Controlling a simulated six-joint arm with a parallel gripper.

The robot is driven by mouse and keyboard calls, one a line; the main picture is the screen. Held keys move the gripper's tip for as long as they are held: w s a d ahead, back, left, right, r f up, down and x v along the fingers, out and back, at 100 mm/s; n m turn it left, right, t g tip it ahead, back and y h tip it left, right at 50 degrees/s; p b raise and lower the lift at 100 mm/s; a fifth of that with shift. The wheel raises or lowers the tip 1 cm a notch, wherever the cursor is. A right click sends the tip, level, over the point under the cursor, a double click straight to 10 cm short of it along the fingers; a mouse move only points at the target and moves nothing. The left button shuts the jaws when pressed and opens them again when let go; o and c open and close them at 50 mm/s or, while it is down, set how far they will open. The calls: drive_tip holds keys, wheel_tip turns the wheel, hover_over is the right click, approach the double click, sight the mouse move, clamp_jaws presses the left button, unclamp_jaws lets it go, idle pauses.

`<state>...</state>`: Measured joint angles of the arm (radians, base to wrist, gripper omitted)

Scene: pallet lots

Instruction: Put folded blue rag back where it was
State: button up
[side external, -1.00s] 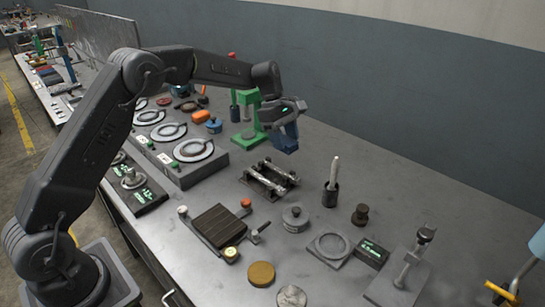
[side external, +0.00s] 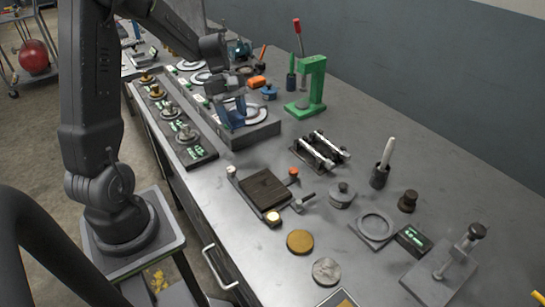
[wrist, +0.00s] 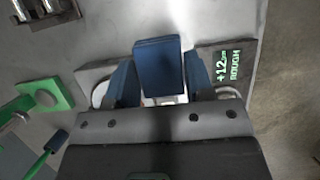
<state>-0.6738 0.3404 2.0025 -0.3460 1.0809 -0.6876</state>
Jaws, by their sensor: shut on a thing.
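In the wrist view, the folded blue rag (wrist: 158,62) is a flat-faced dark blue block standing between my gripper's blue fingers. My gripper (wrist: 159,84) is shut on it. In the side view, my gripper (side external: 231,112) hangs over the near end of the grey slab (side external: 252,137) with white round plates. The blue of the rag and of the fingers runs together there. A white round plate (side external: 236,122) lies just under or behind my gripper, partly hidden. I cannot tell whether the rag touches the slab.
The green press (side external: 313,88) stands to the right, with a blue pot (side external: 269,92) and an orange block (side external: 257,82) near it. A row of dark units with green displays (side external: 196,153) lies left of the slab. A two-bar fixture (side external: 319,152) stands in front; bare bench lies between.

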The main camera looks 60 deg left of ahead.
hover_over(275, 162)
drive_tip(key=a, duration=0.1)
wheel_tip(275, 162, down, 7)
drive_tip(key=shift+a+r, duration=0.15)
drive_tip(key=shift+r, duration=0.05)
drive_tip(key=shift+f, duration=2)
drive_tip(key=shift+f, duration=0.1)
drive_tip(key=o, duration=0.9)
drive_tip(key=shift+c, duration=0.2)
